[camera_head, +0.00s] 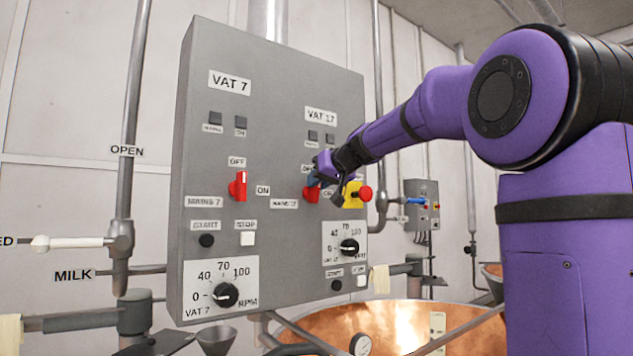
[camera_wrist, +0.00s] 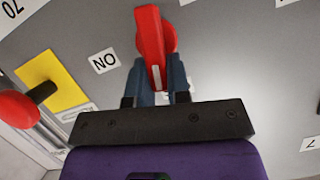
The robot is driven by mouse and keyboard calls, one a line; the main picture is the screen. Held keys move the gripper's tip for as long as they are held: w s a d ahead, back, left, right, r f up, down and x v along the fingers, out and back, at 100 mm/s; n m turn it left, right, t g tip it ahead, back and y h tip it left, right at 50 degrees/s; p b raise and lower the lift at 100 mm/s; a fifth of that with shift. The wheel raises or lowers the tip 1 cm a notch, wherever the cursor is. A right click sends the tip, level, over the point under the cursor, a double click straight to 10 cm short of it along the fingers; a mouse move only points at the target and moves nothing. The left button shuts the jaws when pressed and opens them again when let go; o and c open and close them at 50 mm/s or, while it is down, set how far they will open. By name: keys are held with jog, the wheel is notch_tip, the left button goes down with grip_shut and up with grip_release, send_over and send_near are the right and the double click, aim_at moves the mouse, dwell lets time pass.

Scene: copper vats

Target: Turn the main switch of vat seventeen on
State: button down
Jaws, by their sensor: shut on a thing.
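The grey panel (camera_head: 285,90) carries controls for VAT 7 on the left and VAT 17 on the right. The red MAINS 17 switch (camera_head: 311,194) is partly hidden behind my gripper (camera_head: 318,178). In the wrist view the switch's red handle (camera_wrist: 150,25) stands between the blue fingers of my gripper (camera_wrist: 159,68), which are shut on it. The handle runs nearly upright in that view, with its white mark toward my gripper. An ON label (camera_wrist: 104,61) lies to its left, so the handle does not point at ON. The OFF label is mostly hidden.
A red mushroom button on a yellow plate (camera_head: 352,197) sits close right of the switch. The similar MAINS 7 switch (camera_head: 239,186) is on the left, its white mark toward OFF. A VAT 17 dial (camera_head: 348,247) is below. A copper vat (camera_head: 395,322) stands beneath the panel.

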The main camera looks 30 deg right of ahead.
aim_at(325, 193)
jog(key=shift+w+d+f+m+t+y, duration=0.1)
jog(key=shift+d+f+m+t+y, duration=0.35)
jog(key=shift+m+y, duration=1.05)
jog(key=shift+s+d+f+m+t+y, duration=0.1)
jog(key=shift+d+f+m+t+y, duration=0.3)
jog(key=shift+m, duration=2.05)
jog(key=shift+w+d+f+m+t+y, duration=0.15)
jog(key=shift+f+m+t+y, duration=0.75)
jog(key=shift+m, duration=1.05)
jog(key=shift+r+g, duration=0.25)
jog(key=c, duration=1.1)
grip_release()
jog(key=shift+d, duration=0.1)
jog(key=v, duration=1)
jog(key=shift+s+d+f, duration=0.1)
jog(key=shift+s+d, duration=0.1)
jog(key=shift+s, duration=0.15)
